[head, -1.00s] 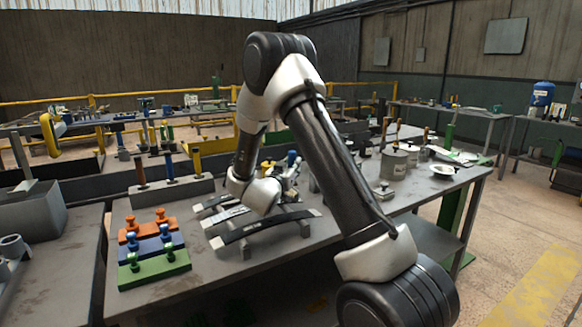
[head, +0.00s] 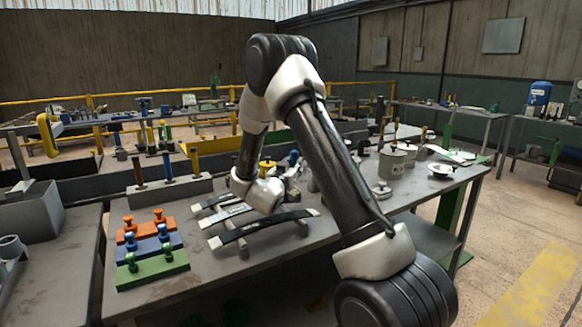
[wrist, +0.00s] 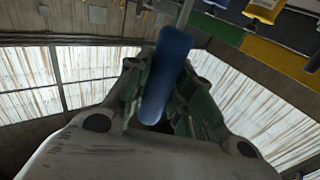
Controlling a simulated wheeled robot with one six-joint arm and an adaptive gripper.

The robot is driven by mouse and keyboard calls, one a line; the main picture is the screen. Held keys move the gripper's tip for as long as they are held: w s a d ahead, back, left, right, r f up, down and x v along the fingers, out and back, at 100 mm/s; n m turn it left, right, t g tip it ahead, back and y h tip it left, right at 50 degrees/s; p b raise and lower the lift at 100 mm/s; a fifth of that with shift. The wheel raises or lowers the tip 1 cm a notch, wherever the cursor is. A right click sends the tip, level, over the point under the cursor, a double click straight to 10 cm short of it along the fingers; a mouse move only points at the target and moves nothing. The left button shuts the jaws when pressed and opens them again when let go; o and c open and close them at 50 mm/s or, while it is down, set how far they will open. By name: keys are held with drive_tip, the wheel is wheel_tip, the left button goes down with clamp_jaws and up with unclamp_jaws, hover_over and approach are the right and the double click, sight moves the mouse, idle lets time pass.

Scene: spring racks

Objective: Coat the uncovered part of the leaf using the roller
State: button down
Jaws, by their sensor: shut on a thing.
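Curved dark leaves lie side by side on the bench. The front leaf (head: 262,226) is dark along its middle with pale ends. The middle leaf (head: 229,215) and the rear leaf (head: 209,202) have pale patches and are partly hidden by my arm. My gripper (head: 288,168) is behind the leaves. In the wrist view my gripper (wrist: 158,92) is shut on a blue handle (wrist: 168,70), which I take to be the roller's. The roller's working end is not clear, and I cannot tell whether it touches a leaf.
Orange (head: 146,228), blue (head: 152,244) and green (head: 153,270) blocks with knobs stand left of the leaves. A grey rack (head: 170,191) with upright handles is behind them. Grey cans (head: 391,162) and a white dish (head: 441,171) stand on the right.

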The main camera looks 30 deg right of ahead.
idle(0.9)
drive_tip(key=shift+r, duration=3.1)
drive_tip(key=shift+r, duration=1.4)
drive_tip(key=shift+s, duration=0.1)
